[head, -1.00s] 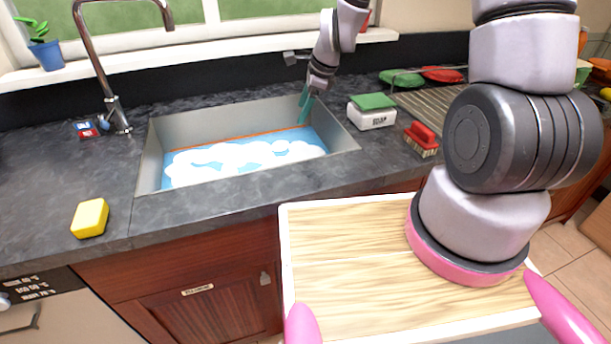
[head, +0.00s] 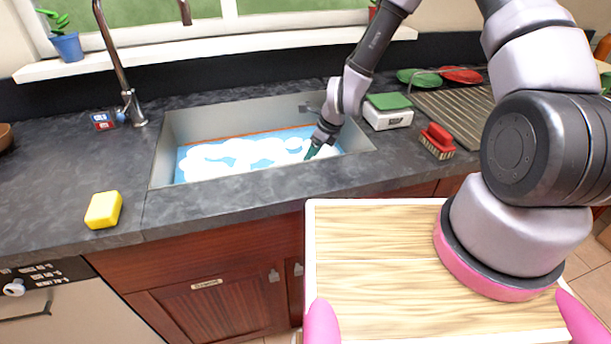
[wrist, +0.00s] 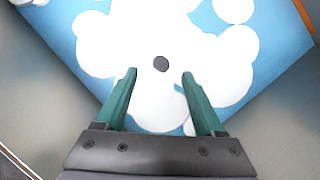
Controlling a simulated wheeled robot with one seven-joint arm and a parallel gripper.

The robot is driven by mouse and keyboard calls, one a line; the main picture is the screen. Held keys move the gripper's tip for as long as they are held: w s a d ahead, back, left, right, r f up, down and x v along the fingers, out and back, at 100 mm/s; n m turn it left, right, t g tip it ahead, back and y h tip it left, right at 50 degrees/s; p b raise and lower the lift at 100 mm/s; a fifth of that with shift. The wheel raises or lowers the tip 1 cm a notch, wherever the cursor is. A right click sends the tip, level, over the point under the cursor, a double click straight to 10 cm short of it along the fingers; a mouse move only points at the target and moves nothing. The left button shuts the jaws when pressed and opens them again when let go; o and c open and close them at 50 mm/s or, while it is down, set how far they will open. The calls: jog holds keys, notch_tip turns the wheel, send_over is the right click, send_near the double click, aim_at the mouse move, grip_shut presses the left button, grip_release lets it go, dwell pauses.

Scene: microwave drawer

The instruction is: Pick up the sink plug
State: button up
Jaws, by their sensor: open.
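The sink (head: 200,125) holds blue water with white foam. In the wrist view a small dark round thing (wrist: 161,64) shows amid the white foam (wrist: 110,45); it looks like the sink plug's top, the rest being hidden. My gripper (wrist: 159,74) is open and empty, and points down. Its two green fingers lie to either side of the dark spot in the picture, with the spot just beyond the tips. In the head view my gripper (head: 312,153) is low inside the right part of the sink, close to the foam. The plug cannot be made out in that view.
The faucet (head: 125,75) stands at the sink's back left. A soap box with a green sponge (head: 388,112) and a red brush (head: 437,141) lie right of the sink. A yellow sponge (head: 103,210) lies on the counter at left. The sink walls surround my gripper.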

jog(key=x, duration=0.5)
jog(key=shift+w+f, duration=0.1)
grip_shut()
